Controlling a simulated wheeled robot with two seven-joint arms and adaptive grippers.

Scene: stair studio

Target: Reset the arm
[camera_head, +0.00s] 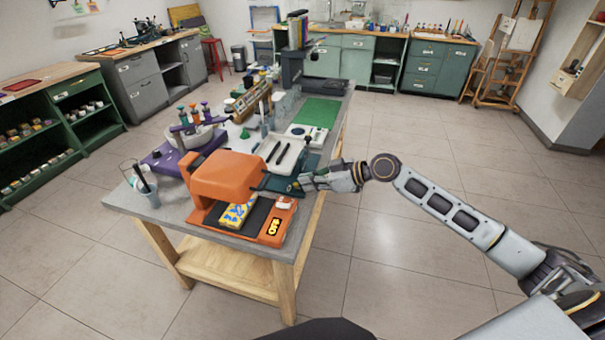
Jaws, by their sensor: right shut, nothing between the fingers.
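My right gripper (314,182) is at the right edge of the work table (165,210), beside the orange machine. It is shut, with nothing seen between its fingers. My right arm reaches in from the lower right, stretched out over the floor. The fingertips are close to the dark tray part by the orange machine (230,175); I cannot tell whether they touch it. My left gripper is not in view.
The orange machine holds a yellow and blue item (238,214). A glass with tools (146,184), a purple device (165,158) and a green mat (316,112) are also on the table. Cabinets (440,65) and an easel (507,60) line the back. The floor at right is clear.

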